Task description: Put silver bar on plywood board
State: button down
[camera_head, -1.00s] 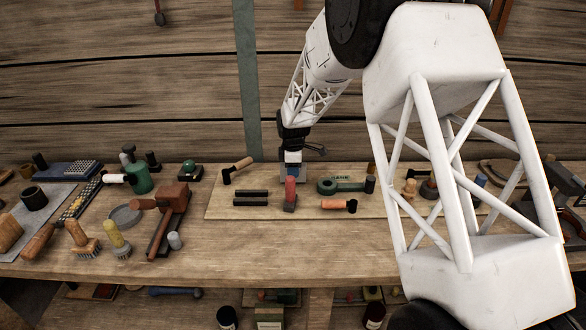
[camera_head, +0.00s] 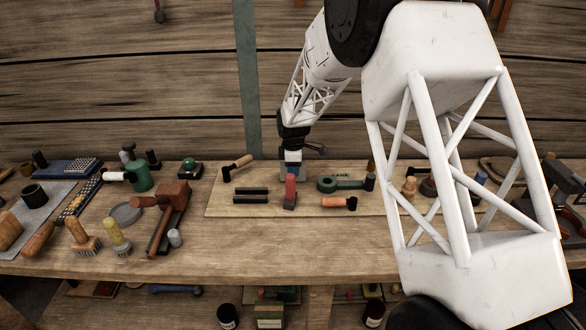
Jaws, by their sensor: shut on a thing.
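The plywood board (camera_head: 232,211) is a thin pale sheet lying on the bench under my arm. My gripper (camera_head: 292,168) points down over the back middle of the board. It is shut on a small grey piece, which I take to be the silver bar (camera_head: 300,172). A red-topped tool (camera_head: 290,190) stands in front of it and hides part of the jaws and bar. I cannot tell whether the bar touches the board.
On the board are two dark bars (camera_head: 250,196), a wooden-handled tool (camera_head: 238,167), a green ring-ended tool (camera_head: 340,184) and an orange-handled tool (camera_head: 338,202). Brushes and a red-brown block (camera_head: 174,193) crowd the bench at left. The board's front strip is clear.

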jog(key=shift+f, duration=0.15)
jog(key=c, duration=0.8)
grip_release()
jog(key=shift+c, duration=0.2)
jog(key=shift+r, duration=3.85)
jog(key=shift+r, duration=0.1)
jog(key=shift+r, duration=2.15)
